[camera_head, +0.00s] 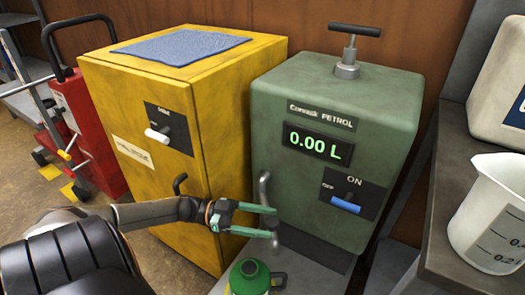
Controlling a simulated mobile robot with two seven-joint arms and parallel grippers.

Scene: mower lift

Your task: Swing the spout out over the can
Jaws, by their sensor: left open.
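The grey spout (264,188) is a bent metal pipe on the front left of the green petrol dispenser (333,150). It hangs down at the dispenser's left edge. The green can (250,278) stands low in front, cut by the bottom edge of the picture, below the spout's lower end. My left gripper (273,222) comes in from the left with its green fingers open. Its fingertips overlap the lower part of the spout in the picture; I cannot tell whether they touch it. My right gripper is not in view.
A yellow cabinet (225,120) with a blue cloth (180,46) on top stands left of the dispenser. The dispenser has a blue switch (345,205), and its display reads 0.00 L. A measuring jug (490,225) stands on a bench at right.

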